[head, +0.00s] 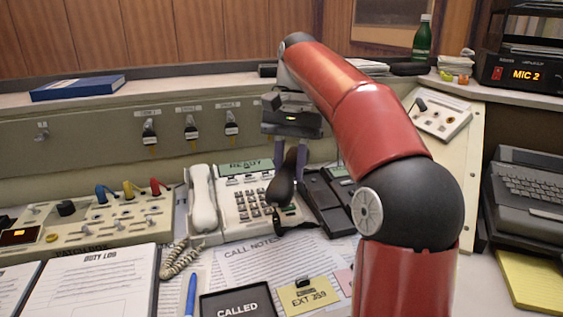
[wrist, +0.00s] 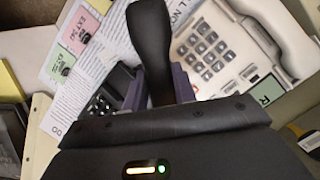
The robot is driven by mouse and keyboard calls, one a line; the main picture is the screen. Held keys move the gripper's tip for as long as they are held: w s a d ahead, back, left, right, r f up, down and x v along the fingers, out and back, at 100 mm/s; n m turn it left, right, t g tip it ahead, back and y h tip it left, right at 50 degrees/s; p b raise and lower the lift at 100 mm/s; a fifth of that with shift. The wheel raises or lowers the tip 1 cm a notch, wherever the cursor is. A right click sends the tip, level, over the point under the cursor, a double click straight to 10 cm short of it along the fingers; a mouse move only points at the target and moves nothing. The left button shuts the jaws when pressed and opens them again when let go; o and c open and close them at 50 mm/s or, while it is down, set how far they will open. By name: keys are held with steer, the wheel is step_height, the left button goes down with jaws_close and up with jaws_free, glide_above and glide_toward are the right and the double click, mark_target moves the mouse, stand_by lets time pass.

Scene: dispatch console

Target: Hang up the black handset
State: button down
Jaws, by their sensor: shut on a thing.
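My gripper (head: 290,168) is shut on the black handset (head: 281,190). The handset hangs down from the jaws in front of the white phone (head: 233,208), covering part of its keypad. In the wrist view the handset (wrist: 150,40) stands between the two purple fingers of my gripper (wrist: 160,88). The black phone base (head: 323,202) lies just right of the white phone and is partly hidden by my arm. In the wrist view, part of its dark keypad (wrist: 110,90) shows beside the left finger. Whether the handset touches anything below cannot be told.
A white handset (head: 203,200) rests on the white phone's left side. A patchbox (head: 95,222) stands at left. Papers, a yellow note (head: 308,294) and a black "CALLED" tray (head: 238,304) lie in front. The panel with keys (head: 190,128) rises behind.

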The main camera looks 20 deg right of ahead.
mark_target(329, 201)
steer(key=d+f+n, duration=0.1)
steer(key=d+n, duration=0.1)
steer(key=d, duration=0.1)
steer(key=d+f+n+h, duration=0.1)
steer(key=d+n, duration=0.1)
steer(key=d, duration=0.1)
steer(key=w+d+f+n+h, duration=0.1)
steer(key=d+n, duration=0.1)
steer(key=d, duration=0.1)
steer(key=shift+d+f+n, duration=0.2)
steer(key=shift+f+n, duration=0.1)
steer(key=shift+n, duration=0.1)
steer(key=shift+w+f, duration=0.15)
steer(key=shift+f, duration=0.55)
steer(key=shift+w+f, duration=0.1)
steer(key=shift+f, duration=0.55)
steer(key=shift+w+f, duration=0.1)
steer(key=shift+f, duration=0.6)
stand_by(0.4)
steer(key=c, duration=1.1)
jaws_free()
steer(key=shift+o, duration=0.2)
steer(key=shift+d, duration=0.1)
steer(key=shift+c, duration=0.9)
steer(key=shift+r, duration=0.15)
